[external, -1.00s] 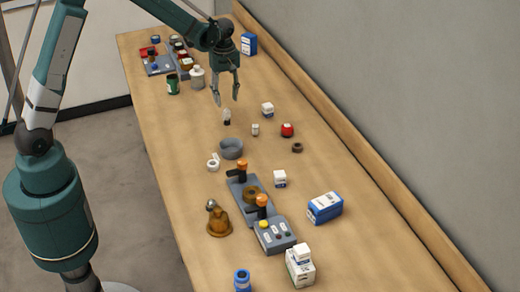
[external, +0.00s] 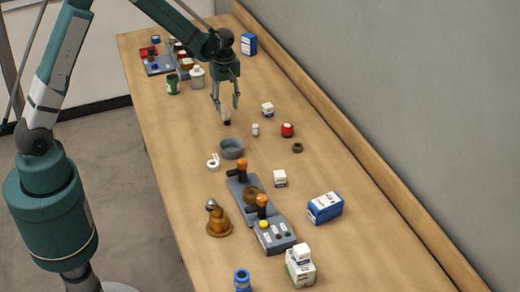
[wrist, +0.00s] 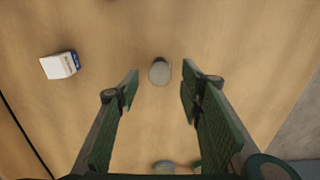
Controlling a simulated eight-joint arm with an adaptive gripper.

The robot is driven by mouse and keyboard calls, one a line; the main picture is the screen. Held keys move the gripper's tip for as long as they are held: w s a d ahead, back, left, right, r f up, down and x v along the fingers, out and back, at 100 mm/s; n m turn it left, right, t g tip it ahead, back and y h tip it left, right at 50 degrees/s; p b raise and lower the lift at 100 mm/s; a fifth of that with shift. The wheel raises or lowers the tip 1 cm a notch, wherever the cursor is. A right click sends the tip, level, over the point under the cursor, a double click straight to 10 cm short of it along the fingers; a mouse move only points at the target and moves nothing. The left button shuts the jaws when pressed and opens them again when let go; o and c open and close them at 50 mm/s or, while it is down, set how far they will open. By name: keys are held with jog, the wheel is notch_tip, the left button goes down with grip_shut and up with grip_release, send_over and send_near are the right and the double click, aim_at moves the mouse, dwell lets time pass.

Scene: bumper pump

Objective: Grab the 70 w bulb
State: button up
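A small bulb (external: 227,115) with a pale glass top and a dark base stands upright on the table in the external view. In the wrist view its round grey-white top (wrist: 160,72) shows between my fingertips, seen from above. The wrist view shows my gripper (wrist: 160,77) open, with a gap between each fingertip and the bulb. No wattage marking on the bulb is readable.
A small white box (external: 267,109) stands to the right; it also shows in the wrist view (wrist: 59,65). A white bottle (external: 197,77) and a green can (external: 173,85) stand behind left. A grey bowl (external: 231,148), a small white item (external: 255,130) and a red-and-white object (external: 287,130) are nearby.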

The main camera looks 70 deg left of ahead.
aim_at(226, 109)
jog(key=shift+f, duration=1.55)
jog(key=c, duration=0.9)
